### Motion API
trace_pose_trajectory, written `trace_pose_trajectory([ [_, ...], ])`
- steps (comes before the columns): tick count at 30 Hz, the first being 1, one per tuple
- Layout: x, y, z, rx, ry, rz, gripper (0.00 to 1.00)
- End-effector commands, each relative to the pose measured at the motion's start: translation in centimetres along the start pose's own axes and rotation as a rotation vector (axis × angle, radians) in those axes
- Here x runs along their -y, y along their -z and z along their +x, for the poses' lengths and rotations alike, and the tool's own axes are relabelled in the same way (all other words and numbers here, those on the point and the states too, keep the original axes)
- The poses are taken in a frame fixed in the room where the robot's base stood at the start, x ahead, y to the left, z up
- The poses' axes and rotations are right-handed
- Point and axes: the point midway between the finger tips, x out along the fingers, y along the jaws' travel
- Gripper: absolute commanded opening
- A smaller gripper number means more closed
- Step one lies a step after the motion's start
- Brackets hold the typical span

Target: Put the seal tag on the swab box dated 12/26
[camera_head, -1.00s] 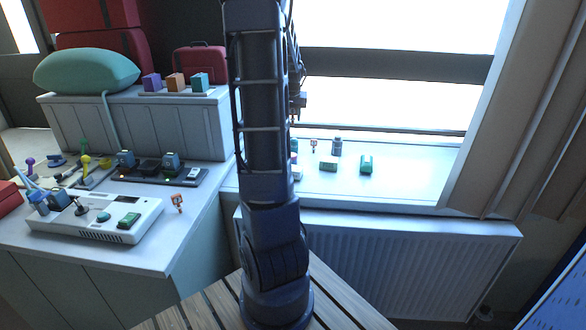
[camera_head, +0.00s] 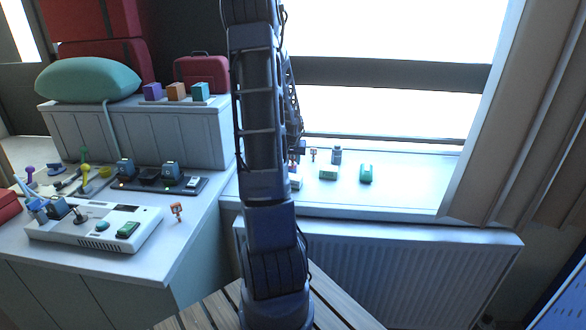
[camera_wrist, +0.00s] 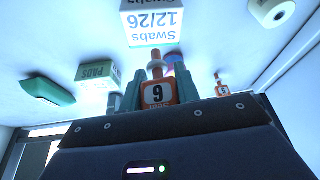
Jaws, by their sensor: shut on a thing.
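The tag's narrow orange stem points up in the picture, towards the swab box (camera_wrist: 155,22). In the head view, my gripper (camera_head: 298,148) is mostly hidden behind my arm, over the sill.
The sill (camera_head: 410,195) also bears a green-and-white PADS box (camera_wrist: 98,74), a green box (camera_wrist: 45,90), another orange tag (camera_wrist: 222,90) and a white roll (camera_wrist: 270,12).

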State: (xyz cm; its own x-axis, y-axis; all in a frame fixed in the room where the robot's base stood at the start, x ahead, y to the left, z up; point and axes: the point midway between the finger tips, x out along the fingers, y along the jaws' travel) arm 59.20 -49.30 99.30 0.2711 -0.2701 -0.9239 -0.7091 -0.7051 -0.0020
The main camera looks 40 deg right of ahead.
Motion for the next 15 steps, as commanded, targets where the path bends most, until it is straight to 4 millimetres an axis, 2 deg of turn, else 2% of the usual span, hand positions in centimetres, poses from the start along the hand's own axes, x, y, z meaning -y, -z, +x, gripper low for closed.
trace_pose_trajectory([
  [10,-0.1,-1.3,3.0,0.003,-0.001,0.001,0.11],
  [15,0.0,-1.5,3.5,0.0,0.0,0.002,0.11],
])
